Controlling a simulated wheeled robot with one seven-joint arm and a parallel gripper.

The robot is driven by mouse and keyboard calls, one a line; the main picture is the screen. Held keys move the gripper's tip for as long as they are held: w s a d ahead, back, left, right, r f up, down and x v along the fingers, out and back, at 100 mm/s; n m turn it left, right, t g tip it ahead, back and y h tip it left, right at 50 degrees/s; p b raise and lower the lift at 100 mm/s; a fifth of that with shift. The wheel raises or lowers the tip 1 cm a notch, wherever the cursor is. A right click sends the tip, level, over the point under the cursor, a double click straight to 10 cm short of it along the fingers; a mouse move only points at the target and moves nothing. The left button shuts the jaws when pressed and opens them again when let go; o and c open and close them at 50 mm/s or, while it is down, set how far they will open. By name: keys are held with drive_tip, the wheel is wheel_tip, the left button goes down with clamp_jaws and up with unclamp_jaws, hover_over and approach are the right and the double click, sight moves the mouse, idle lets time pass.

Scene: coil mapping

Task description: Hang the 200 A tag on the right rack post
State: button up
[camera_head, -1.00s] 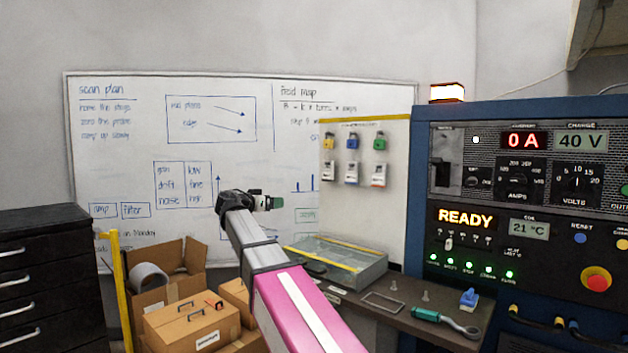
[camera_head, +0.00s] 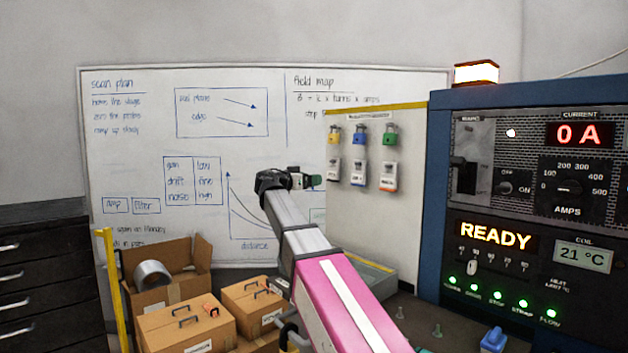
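Three white tags hang in a row on the pale panel: a left tag (camera_head: 333,171), a middle tag (camera_head: 359,173) and a right tag (camera_head: 390,178) with an orange lower part. Their print is too small to read, so I cannot tell which is the 200 A tag. Above them are a yellow padlock (camera_head: 335,135), a blue padlock (camera_head: 359,135) and a green padlock (camera_head: 390,135). My gripper (camera_head: 316,182) is at the end of the pink and grey arm, left of the tags in the picture. Its fingers are too small to judge. I cannot make out the rack posts.
The blue power cabinet (camera_head: 437,200) stands at the right, with a lit READY display (camera_head: 495,235). Cardboard boxes (camera_head: 187,330) fill the lower left beside a yellow post (camera_head: 115,290). A whiteboard (camera_head: 130,160) covers the back wall. A blue object (camera_head: 493,340) lies on the bench.

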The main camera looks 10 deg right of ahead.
sight(332, 173)
drive_tip(key=shift+x, duration=6.15)
drive_tip(key=shift+c, duration=0.3)
drive_tip(key=c, duration=0.7)
drive_tip(key=shift+r, duration=0.5)
drive_tip(key=shift+a, duration=0.1)
drive_tip(key=shift+r+v, duration=0.1)
drive_tip(key=shift+v, duration=1.75)
drive_tip(key=shift+r+v, duration=0.15)
drive_tip(key=shift+v, duration=1.65)
